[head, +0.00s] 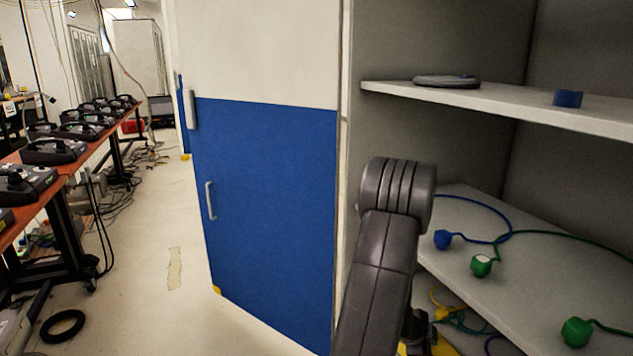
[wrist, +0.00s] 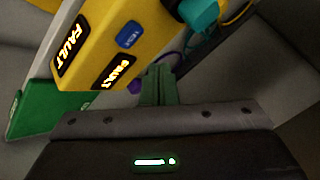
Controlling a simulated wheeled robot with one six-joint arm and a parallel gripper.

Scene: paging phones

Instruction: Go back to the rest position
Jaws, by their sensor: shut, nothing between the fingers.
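My gripper (wrist: 158,78) shows in the wrist view as two dark greenish fingers close together, shut and empty. Just past the fingertips is a yellow box (wrist: 130,38) with lit FAULT labels and a blue button; I cannot tell whether the fingers touch it. In the head view my arm reaches into the cabinet's lower part, and its own links hide my gripper.
Shelves hold blue and green plugs with cords (head: 481,266), a grey disc (head: 446,81) and a blue piece (head: 567,98). A blue cabinet door (head: 265,210) stands left of my arm. A green box (wrist: 45,108) is beside the yellow one.

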